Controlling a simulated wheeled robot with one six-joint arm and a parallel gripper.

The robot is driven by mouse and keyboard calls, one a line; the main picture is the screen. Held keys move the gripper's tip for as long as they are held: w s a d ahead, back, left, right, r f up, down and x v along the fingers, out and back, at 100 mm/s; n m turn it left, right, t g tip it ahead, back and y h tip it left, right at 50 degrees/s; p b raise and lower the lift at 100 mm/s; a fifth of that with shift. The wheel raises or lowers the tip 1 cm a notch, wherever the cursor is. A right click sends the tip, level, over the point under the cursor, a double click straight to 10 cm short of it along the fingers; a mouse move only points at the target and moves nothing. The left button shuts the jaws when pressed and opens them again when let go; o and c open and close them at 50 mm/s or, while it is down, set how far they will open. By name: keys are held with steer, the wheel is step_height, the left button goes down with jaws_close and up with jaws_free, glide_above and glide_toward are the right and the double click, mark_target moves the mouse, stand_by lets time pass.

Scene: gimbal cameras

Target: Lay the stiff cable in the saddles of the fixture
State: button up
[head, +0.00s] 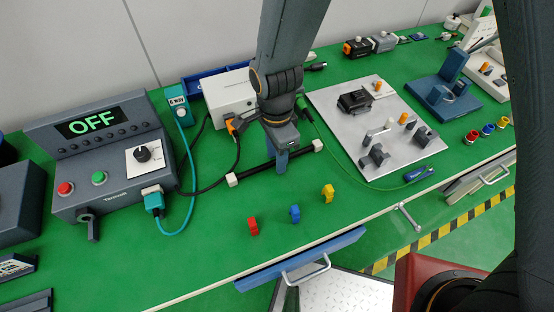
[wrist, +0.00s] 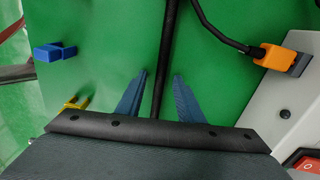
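The stiff cable is a straight black rod (head: 256,171) with white end pieces, lying near the middle of the green table. My gripper (head: 280,162) points down over its middle in the head view. In the wrist view, the black rod (wrist: 167,50) runs between the two blue fingers of my gripper (wrist: 160,92), with a gap on each side, so the gripper is open. Red (head: 252,227), blue (head: 295,214) and yellow (head: 328,193) notched pieces stand in a row in front of the rod. I cannot tell whether these are the fixture's saddles.
A grey plate (head: 330,110) with blocks and pegs lies to the right. A white box (head: 228,95) with an orange plug stands behind the rod; its black lead loops nearby. A control box reading OFF (head: 110,165) is at left. The front strip around the coloured pieces is mostly clear.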

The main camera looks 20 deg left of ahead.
jaws_close()
steer(key=shift+r, duration=0.15)
step_height(320, 180, up, 10)
steer(key=b, duration=0.1)
stand_by(0.7)
